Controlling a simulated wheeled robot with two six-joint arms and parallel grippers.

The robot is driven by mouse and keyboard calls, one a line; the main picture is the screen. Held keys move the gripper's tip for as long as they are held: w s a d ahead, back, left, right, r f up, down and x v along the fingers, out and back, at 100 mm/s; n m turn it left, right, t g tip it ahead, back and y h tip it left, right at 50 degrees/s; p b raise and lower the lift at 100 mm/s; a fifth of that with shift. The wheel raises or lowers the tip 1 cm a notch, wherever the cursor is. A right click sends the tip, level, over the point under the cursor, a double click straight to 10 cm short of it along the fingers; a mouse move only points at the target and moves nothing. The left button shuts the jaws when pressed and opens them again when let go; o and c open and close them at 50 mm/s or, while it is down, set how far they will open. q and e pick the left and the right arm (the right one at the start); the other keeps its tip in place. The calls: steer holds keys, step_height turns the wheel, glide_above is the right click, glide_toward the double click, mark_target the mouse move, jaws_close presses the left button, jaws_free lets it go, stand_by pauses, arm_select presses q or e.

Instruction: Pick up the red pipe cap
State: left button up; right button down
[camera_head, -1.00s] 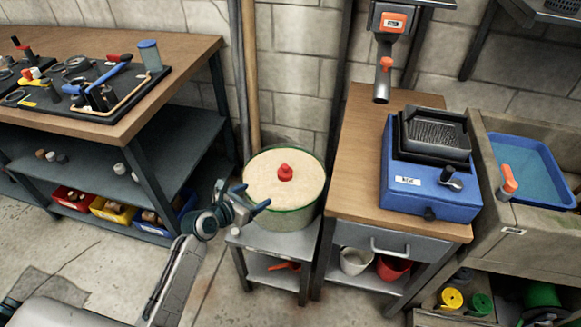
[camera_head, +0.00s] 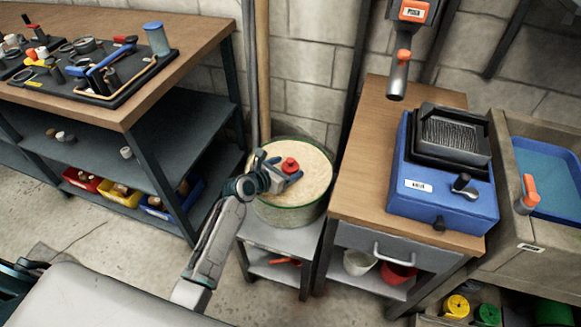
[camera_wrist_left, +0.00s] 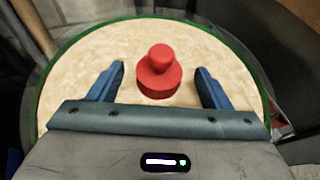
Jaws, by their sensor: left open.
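The red pipe cap (camera_head: 290,166) sits upright on the pale, grainy top of a round green-rimmed tub (camera_head: 318,200). In the left wrist view the cap (camera_wrist_left: 159,73) has a round knob on a wider base, and the tub's green rim (camera_wrist_left: 38,98) curves around it. My left gripper (camera_head: 286,175) is over the tub, close to the cap. In the left wrist view my left gripper (camera_wrist_left: 160,85) is open, with a blue finger on each side of the cap and a gap on both sides. My right gripper is not in view.
The tub stands on a small grey stand (camera_head: 275,237). To its right is a wooden-topped cabinet (camera_head: 357,190) with a blue machine (camera_head: 440,190). To the left is a workbench (camera_head: 190,40) with a tool tray. Poles (camera_head: 262,75) stand behind the tub.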

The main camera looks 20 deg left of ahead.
arm_select(q)
steer(key=x, duration=0.2)
steer(key=shift+w+f, duration=0.2)
steer(key=shift+w, duration=0.05)
steer(key=c, duration=1.1)
steer(key=shift+c, duration=0.2)
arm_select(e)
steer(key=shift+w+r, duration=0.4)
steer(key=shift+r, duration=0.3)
arm_select(q)
steer(key=shift+r, duration=0.15)
